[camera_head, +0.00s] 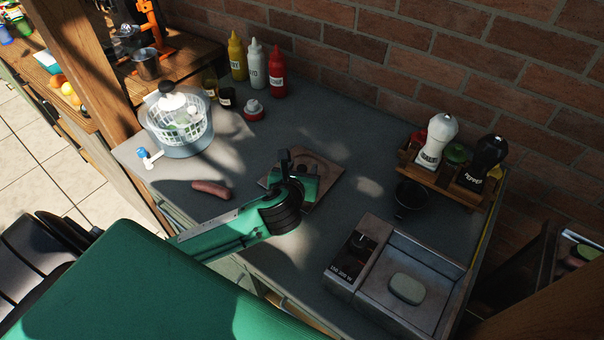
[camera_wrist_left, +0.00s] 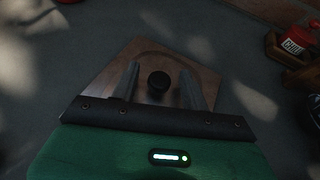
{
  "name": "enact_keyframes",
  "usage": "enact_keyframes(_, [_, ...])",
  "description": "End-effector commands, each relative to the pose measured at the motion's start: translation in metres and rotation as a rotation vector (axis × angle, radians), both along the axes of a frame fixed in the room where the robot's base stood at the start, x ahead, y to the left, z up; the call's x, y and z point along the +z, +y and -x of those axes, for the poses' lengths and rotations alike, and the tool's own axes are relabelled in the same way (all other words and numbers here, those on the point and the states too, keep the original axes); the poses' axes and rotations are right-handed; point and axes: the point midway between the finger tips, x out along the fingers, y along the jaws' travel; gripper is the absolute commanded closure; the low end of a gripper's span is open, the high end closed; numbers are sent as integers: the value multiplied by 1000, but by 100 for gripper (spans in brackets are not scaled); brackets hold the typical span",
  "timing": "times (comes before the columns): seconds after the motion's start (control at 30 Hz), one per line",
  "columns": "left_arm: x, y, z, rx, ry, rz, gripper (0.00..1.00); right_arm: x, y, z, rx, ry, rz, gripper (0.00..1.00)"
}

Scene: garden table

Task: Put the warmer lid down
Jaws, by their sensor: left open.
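The warmer lid is a flat brownish square plate (camera_head: 330,180) with a dark round knob. It appears to lie flat on the grey counter (camera_head: 240,225), left of the warmer. My left gripper (camera_head: 294,170) is over the lid and hides part of it. In the left wrist view the lid (camera_wrist_left: 155,50) is under my gripper (camera_wrist_left: 160,88), whose fingers are open on both sides of the black knob (camera_wrist_left: 158,83), with gaps to it. The warmer (camera_head: 430,313) is a grey box with an open basin holding a pale green oval piece. My right gripper is not in view.
A sausage (camera_head: 211,189) lies left of the lid. A salad spinner (camera_head: 180,125) and sauce bottles (camera_head: 256,66) stand behind it. A dark mug (camera_head: 410,197) and a wooden caddy with shakers (camera_head: 437,139) are at the right. Counter around the lid is mostly clear.

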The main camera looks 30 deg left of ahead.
Motion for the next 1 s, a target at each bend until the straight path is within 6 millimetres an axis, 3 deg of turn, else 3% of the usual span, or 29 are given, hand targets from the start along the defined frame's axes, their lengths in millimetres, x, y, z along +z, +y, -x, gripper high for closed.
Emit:
enact_keyframes(0.33, [-4, 2, -8, 0, 1, 0, 55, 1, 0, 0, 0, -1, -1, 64])
enact_keyframes(0.57, [-4, 2, -8, 0, 1, 0, 100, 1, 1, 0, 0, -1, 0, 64])
enact_keyframes(1.0, [4, 2, -8, 0, -2, 0, 100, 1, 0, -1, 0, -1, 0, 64])
